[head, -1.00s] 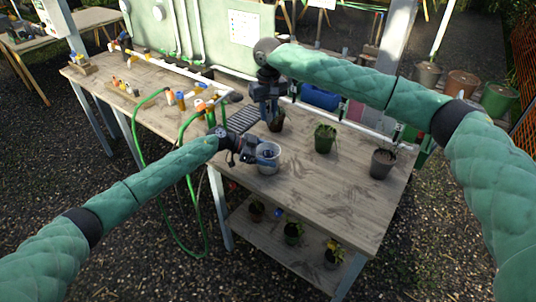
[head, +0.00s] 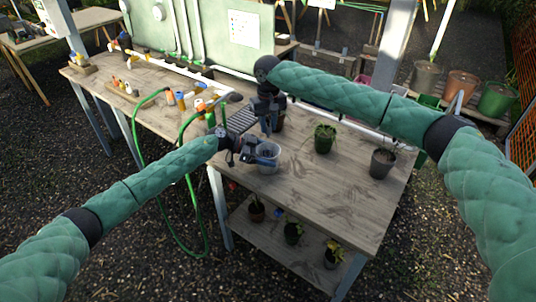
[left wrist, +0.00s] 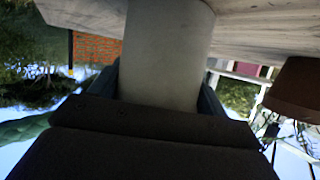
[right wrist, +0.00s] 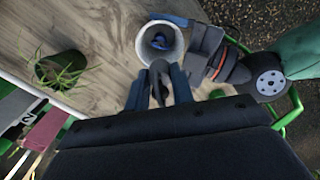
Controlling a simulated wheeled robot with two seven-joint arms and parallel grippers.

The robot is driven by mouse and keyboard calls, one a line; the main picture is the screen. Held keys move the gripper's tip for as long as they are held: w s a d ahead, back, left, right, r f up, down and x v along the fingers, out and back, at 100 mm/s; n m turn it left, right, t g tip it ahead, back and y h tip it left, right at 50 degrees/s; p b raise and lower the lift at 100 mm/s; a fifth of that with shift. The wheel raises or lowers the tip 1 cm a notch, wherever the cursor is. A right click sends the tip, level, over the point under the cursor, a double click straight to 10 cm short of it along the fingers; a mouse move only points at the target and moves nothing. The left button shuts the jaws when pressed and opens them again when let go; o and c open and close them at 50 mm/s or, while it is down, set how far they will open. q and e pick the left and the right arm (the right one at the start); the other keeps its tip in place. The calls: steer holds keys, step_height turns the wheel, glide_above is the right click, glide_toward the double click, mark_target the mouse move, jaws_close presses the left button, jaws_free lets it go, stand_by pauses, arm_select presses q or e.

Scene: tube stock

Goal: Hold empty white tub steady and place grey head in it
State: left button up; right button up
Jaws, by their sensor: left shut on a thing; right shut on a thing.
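The white tub (head: 269,168) stands near the front edge of the bench. My left gripper (head: 262,156) is shut on its sides; in the left wrist view the pale tub wall (left wrist: 165,50) fills the space between the fingers. My right gripper (head: 268,130) is above and just behind the tub, pointing down. In the right wrist view it is shut on the dark grey head (right wrist: 158,74), which is beside the tub rim (right wrist: 141,46) in the picture. Its height over the rim is hard to tell. Something small and bluish shows inside the tub.
A green plant pot (head: 323,144) and a dark pot (head: 382,163) stand to the right on the bench. A green hose (head: 183,180) loops at left. Bare wood (head: 320,190) lies right of the tub.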

mark_target(268, 136)
steer(key=shift+f, duration=2.85)
steer(key=o, duration=1)
step_height(268, 136, up, 12)
arm_select(q)
steer(key=o, duration=1)
steer(key=shift+o, duration=0.2)
steer(key=shift+a, duration=0.1)
